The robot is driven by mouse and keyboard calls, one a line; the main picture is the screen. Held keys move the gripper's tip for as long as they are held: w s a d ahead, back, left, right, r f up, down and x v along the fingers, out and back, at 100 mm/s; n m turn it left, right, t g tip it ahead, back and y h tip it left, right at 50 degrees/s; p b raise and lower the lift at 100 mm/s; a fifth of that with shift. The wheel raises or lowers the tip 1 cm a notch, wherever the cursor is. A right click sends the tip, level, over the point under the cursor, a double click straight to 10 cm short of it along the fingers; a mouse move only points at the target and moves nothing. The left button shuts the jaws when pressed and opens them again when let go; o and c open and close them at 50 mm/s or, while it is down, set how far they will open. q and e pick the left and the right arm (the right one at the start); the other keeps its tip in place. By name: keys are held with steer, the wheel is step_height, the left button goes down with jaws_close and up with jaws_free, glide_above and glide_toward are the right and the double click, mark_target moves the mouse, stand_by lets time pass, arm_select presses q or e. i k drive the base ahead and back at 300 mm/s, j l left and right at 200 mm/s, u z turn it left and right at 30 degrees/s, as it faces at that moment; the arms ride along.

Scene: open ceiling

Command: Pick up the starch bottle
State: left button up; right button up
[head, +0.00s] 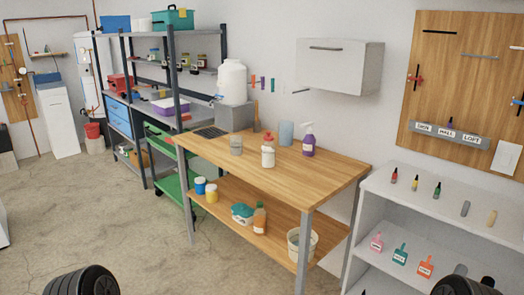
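No label that reads starch can be made out, so I cannot tell for sure which bottle it is. A white bottle (268,157) with a pale label stands upright near the front edge of the wooden workbench top (325,174). A purple spray bottle (308,141) stands behind it to the right. Only dark rounded parts of my own arms show at the bottom left and bottom right; neither gripper is in view.
A grey cup (236,145), a blue cylinder (286,133) and a red-topped item (268,138) share the bench top. A white bucket (301,245) sits on the lower shelf. A white shelf unit (449,210) stands close at right. The floor (110,215) ahead left is clear.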

mark_target(267, 147)
steer(key=i, duration=0.1)
steer(key=i+j+z, duration=0.1)
steer(key=i+j, duration=0.2)
steer(key=i+j+z, duration=0.15)
steer(key=i+j, duration=0.2)
steer(key=i+j+z, duration=0.1)
steer(key=i+j, duration=0.2)
steer(key=i+j+z, duration=0.15)
steer(key=j, duration=0.35)
steer(key=i+j+z, duration=0.1)
steer(key=i+j, duration=0.25)
steer(key=i+j+z, duration=0.15)
steer(key=j, duration=0.35)
steer(key=i+j+z, duration=0.1)
steer(key=i+j, duration=0.2)
steer(key=j, duration=0.2)
steer(key=i+j+z, duration=0.1)
steer(key=j, duration=0.4)
steer(key=i, duration=0.1)
